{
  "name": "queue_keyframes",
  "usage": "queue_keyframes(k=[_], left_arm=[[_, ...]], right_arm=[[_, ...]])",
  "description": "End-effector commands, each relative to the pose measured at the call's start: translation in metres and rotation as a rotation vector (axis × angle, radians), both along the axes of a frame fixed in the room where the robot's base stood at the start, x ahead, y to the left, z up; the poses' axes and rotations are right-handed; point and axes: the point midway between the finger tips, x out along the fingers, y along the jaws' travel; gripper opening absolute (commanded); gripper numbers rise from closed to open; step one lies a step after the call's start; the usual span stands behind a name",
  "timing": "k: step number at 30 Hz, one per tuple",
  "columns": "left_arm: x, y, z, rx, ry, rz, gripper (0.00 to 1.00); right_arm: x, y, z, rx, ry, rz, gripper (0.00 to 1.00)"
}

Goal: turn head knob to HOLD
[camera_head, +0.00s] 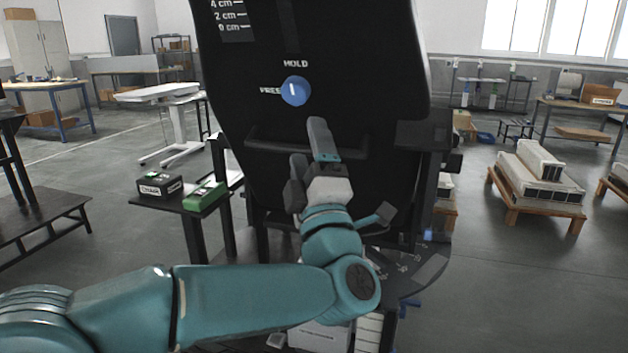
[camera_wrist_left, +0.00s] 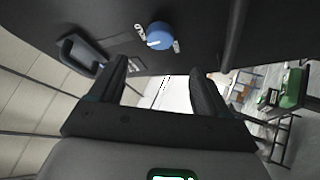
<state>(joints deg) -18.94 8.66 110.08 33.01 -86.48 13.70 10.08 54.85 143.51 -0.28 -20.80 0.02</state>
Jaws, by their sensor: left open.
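The blue head knob (camera_head: 295,90) sits on the front of a large black panel (camera_head: 375,60), with HOLD printed above it and a partly readable PRES... label to its left. Its white mark looks upright, in line with HOLD. In the left wrist view the knob (camera_wrist_left: 159,36) shows beyond the fingers, its mark on the side towards HOLD. My left gripper (camera_head: 309,155) is open and empty, below the knob and apart from it. It also shows in the wrist view (camera_wrist_left: 160,85) with its fingers wide apart. My right gripper is not in view.
A dark bar handle (camera_head: 265,143) crosses the panel below the knob, near my left gripper. Pallets with white units (camera_head: 540,180) stand at the right.

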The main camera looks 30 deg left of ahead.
Motion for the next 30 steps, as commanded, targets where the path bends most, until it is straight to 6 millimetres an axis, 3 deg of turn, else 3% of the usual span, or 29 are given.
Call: queue_keyframes(k=[9,30], left_arm=[[-0.026,-0.025,-0.023,-0.001,0.001,0.000,0.77],[-0.027,-0.026,-0.024,-0.001,0.000,0.001,0.77]], right_arm=[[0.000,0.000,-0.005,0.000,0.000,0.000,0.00],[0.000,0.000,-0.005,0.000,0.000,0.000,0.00]])
